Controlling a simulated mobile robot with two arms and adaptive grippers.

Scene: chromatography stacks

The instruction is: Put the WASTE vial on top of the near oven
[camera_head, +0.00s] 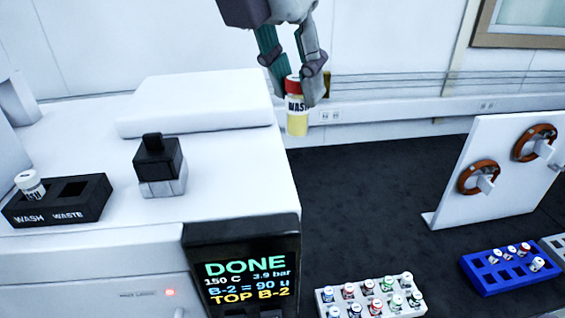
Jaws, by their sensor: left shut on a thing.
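My left gripper (292,88) comes down from the top and is shut on a vial (297,122) with a red cap and yellow contents. Its label reads "WAS" with the rest partly hidden by a finger. The vial is held upright in the air, showing at the right rear edge of the oven's white top. The near oven (235,190) is a white box with a dark front display reading "DONE". A black holder (60,215) on it is marked WASH and WASTE; a white-capped vial (30,185) stands on the WASH side, and the WASTE slot is empty. My right gripper is not in view.
A black-and-clear block (159,165) and a raised white panel (197,100) are on the oven top. A white vial rack (325,308), a blue rack (510,275) and a white board with orange coils (478,178) stand right. Bare white top lies right of the block.

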